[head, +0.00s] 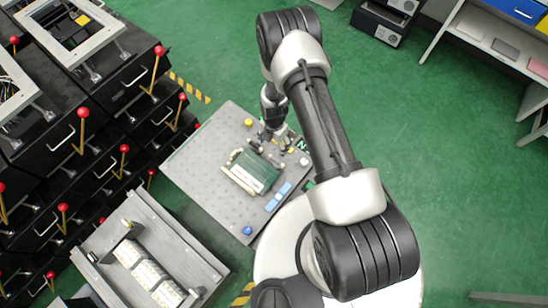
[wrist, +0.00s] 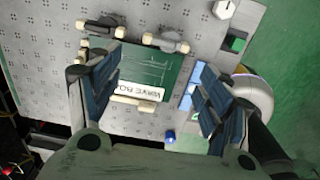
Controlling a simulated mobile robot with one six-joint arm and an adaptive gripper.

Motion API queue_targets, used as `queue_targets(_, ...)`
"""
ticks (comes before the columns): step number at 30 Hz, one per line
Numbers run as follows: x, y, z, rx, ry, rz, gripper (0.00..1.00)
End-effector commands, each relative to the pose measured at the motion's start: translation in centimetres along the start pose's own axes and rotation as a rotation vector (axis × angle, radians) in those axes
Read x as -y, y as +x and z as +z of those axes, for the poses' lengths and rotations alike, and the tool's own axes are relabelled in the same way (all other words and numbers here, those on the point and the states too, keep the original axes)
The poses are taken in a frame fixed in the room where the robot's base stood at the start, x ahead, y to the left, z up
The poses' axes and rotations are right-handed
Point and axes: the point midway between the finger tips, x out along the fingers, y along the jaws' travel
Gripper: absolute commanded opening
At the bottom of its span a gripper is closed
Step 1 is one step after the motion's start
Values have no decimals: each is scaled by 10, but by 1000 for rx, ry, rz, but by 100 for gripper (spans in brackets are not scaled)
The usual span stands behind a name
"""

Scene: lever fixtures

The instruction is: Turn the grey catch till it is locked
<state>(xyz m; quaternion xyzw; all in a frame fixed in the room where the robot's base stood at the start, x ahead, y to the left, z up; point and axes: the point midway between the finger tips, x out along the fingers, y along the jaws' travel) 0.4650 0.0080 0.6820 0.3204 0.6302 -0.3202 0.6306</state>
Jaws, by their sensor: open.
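A green board (head: 255,172) with a white label lies on a grey perforated plate (head: 200,165). In the wrist view the green board (wrist: 145,70) shows between my fingers, with pale pegs around it. In the head view my gripper (head: 275,132) is over the plate's upper right part.
Blue blocks (head: 279,196) lie right of the board. A yellow button (head: 248,123) and a blue button (head: 248,230) stand on the plate. Black cabinets with red-knobbed levers (head: 83,113) stand left; green floor is open beyond.

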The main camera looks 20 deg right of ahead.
Motion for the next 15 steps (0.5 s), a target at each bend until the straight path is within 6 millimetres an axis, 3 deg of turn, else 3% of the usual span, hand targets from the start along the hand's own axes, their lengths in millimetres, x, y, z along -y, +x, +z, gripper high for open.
queue_targets(3, 1, 31, -1, -2, 1, -2, 72)
queue_targets(15, 1, 111, -1, -1, 2, -1, 72)
